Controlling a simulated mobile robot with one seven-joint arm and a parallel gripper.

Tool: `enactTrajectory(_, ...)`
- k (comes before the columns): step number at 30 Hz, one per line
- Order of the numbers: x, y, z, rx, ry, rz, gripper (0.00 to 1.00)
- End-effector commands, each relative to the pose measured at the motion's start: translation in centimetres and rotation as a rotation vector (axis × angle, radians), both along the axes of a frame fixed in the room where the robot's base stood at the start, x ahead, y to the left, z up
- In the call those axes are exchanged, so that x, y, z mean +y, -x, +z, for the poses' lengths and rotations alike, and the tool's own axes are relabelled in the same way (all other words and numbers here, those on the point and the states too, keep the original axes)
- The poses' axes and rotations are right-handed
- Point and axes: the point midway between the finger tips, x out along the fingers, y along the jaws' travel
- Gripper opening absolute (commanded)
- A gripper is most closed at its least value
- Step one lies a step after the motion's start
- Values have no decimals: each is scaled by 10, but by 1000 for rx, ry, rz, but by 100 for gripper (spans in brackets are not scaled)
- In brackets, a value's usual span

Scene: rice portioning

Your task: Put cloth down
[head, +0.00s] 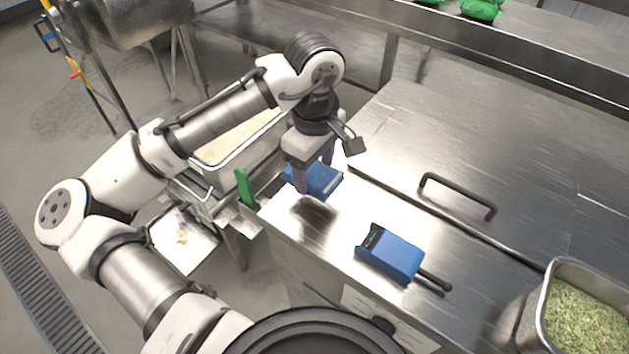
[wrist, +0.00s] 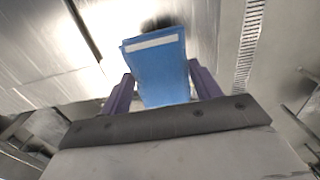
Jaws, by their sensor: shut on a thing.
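A folded blue cloth (head: 322,180) with a pale stripe is held in my gripper (head: 315,178) at the left end of the steel counter (head: 300,228). In the wrist view, the cloth (wrist: 160,75) sits between the two purple fingers of my gripper (wrist: 160,88), which are shut on it. A dark shadow or reflection shows on the counter beneath the gripper. I cannot tell whether the cloth touches the counter.
A blue device with a black handle (head: 392,256) lies on the counter to the right. A metal pan of green herbs (head: 585,315) stands at the lower right. A green handle (head: 245,188) rises from a holder at the counter's left edge. A black bar handle (head: 457,194) is behind.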

Motion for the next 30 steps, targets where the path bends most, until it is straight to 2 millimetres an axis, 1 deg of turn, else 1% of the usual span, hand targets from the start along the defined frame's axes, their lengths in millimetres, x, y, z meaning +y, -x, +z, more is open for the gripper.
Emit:
enactTrajectory(1, 0, 0, -6, 1, 0, 1, 37)
enactTrajectory(5, 1, 0, -15, 0, 0, 2, 37)
enactTrajectory(9, 0, 0, -34, 3, 0, 2, 37)
enactTrajectory(12, 0, 0, -46, 1, 1, 1, 37)
enactTrajectory(15, 0, 0, -50, 0, 0, 1, 37)
enactTrajectory(21, 0, 0, -50, 0, 0, 1, 37)
enactTrajectory(25, 0, 0, -54, -1, 1, 1, 37)
enactTrajectory(26, 0, 0, -53, -1, 1, 1, 67)
enactTrajectory(30, 0, 0, -52, -1, 1, 1, 84)
